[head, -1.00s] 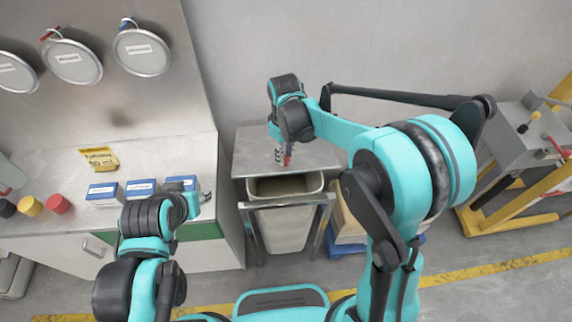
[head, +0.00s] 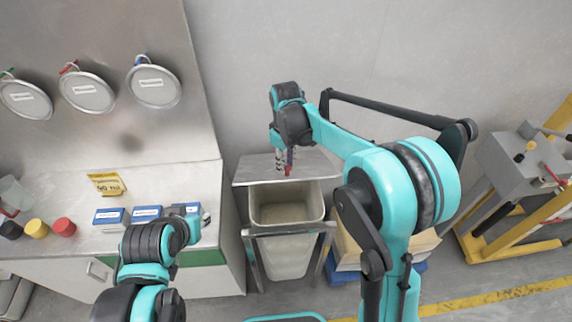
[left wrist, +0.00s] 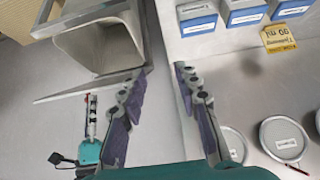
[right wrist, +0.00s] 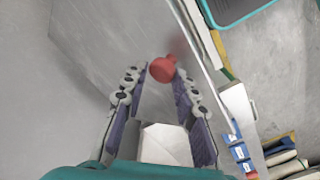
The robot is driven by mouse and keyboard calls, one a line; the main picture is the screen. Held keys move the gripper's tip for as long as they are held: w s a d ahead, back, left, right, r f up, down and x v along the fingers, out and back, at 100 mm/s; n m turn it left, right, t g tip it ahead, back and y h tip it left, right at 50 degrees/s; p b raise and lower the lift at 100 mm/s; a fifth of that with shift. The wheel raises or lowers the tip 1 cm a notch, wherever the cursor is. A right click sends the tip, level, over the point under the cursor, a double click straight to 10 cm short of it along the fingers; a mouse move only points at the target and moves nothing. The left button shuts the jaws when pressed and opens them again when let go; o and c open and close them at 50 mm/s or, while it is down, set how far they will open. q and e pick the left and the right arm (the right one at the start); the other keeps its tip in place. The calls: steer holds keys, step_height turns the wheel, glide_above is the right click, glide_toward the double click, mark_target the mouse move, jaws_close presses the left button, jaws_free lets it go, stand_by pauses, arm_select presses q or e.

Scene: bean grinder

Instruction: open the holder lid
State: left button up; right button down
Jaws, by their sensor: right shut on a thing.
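The holder is a metal frame (head: 250,235) around a pale bin (head: 286,250), against the back wall. Its flat grey lid (head: 318,168) stands clear of the bin's front, so the open mouth shows. My right gripper (head: 284,165) is over the lid, shut on its red knob (right wrist: 163,68), which sits between the fingertips in the right wrist view. The lid's thin edge (left wrist: 75,92) shows beside the bin (left wrist: 100,45) in the left wrist view. My left gripper (left wrist: 160,72) is open and empty, near the counter's right end.
Round labelled lids (head: 154,86) hang on the panel above. Stacked crates (head: 345,250) stand right of the holder. A grey-and-yellow machine (head: 520,160) is at far right.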

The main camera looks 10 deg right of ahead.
arm_select(q)
steer(key=shift+w+d+m, duration=0.1)
steer(key=shift+d+m, duration=0.1)
steer(key=shift+m, duration=0.1)
jaws_close()
steer(key=w+d+f+m, duration=0.2)
steer(key=w+d+m, duration=0.1)
steer(key=d+m, duration=1.25)
steer(key=w+d+f+m, duration=0.25)
steer(key=d+m, duration=0.85)
steer(key=m, duration=0.9)
steer(key=x, duration=1)
steer(key=shift+w+a+r, duration=0.1)
steer(key=shift+w+r, duration=0.35)
steer(key=shift+r, duration=0.35)
steer(key=shift+w+a+r, duration=0.1)
steer(key=shift+w+r, duration=0.3)
steer(key=shift+r, duration=0.45)
